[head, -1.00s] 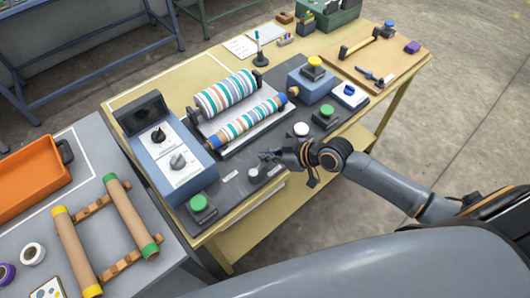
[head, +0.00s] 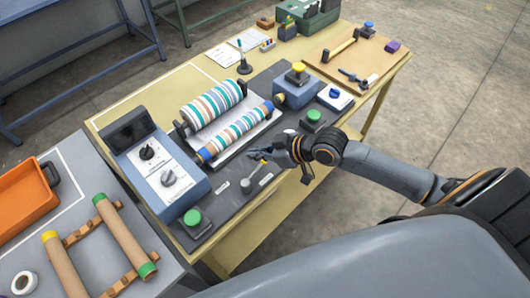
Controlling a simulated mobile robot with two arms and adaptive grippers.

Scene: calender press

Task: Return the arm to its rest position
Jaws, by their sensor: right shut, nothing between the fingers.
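My right arm (head: 390,170) comes in from the right over the front edge of the bench. Its dark gripper (head: 257,153) is shut and empty, above the bench's dark plate in front of the striped rollers (head: 213,102). A small yellow tip (head: 263,160) shows just below the fingers; I cannot tell whether they touch it. My left gripper is not in view.
A blue control box (head: 160,172) with dials stands left of the rollers. Green buttons (head: 193,218) and (head: 313,115) sit at either end of the plate. A blue box with a yellow button (head: 298,68) is behind the wrist. Open floor (head: 470,110) lies right of the bench.

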